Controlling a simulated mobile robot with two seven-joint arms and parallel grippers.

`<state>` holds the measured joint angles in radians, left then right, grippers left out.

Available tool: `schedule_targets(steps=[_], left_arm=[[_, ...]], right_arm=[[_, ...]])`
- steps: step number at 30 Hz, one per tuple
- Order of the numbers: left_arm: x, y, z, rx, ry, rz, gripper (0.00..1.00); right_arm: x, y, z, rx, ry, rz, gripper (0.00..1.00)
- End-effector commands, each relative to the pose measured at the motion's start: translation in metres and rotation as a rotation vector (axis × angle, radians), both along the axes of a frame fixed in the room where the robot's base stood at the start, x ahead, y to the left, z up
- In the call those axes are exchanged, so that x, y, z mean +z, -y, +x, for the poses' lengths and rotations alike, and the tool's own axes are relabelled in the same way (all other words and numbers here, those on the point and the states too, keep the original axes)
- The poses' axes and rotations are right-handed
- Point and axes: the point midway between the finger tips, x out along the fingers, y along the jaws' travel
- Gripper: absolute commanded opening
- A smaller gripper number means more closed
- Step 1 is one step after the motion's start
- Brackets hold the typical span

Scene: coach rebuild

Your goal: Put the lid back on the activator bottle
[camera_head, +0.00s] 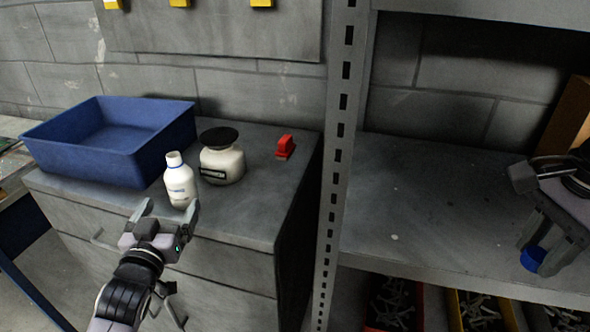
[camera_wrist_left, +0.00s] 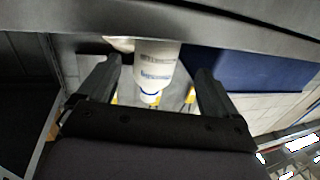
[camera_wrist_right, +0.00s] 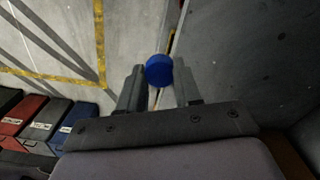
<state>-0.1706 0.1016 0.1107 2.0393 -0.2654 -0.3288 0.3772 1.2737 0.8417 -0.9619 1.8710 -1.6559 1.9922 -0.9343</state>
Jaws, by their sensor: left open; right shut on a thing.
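The activator bottle (camera_head: 180,182) is white with an open neck and stands upright on the grey cabinet top. My left gripper (camera_head: 166,210) is open in front of it. In the left wrist view the bottle (camera_wrist_left: 156,66) shows between and beyond the spread fingers (camera_wrist_left: 157,85); I cannot tell whether they touch it. My right gripper (camera_head: 540,262) is shut on the blue lid (camera_head: 533,259), at the front of the shelf far to the right. The lid also shows between the fingertips in the right wrist view (camera_wrist_right: 159,70).
A cream jar with a black lid (camera_head: 222,158) stands just right of the bottle. A blue bin (camera_head: 70,152) is at the left, and a red object (camera_head: 285,147) lies to the right. A perforated shelf post (camera_head: 338,150) stands between the cabinet and the shelf (camera_head: 430,215).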

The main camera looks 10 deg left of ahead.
Motion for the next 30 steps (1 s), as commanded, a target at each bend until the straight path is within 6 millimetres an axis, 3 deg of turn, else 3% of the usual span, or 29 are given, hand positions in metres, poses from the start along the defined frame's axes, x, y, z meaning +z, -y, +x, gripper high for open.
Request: schedule_targets(steps=[7,22,30], left_arm=[[0.001,-0.005,0.03,0.0,0.0,0.001,0.93],[0.002,-0.006,0.039,0.0,0.0,0.0,0.93],[0.005,-0.008,0.073,0.0,0.0,0.001,0.93]], right_arm=[[0.003,0.0,0.0,0.0,0.0,0.0,0.06],[0.004,0.0,0.0,0.0,0.0,0.0,0.06],[0.009,0.0,0.0,0.0,0.0,0.0,0.06]])
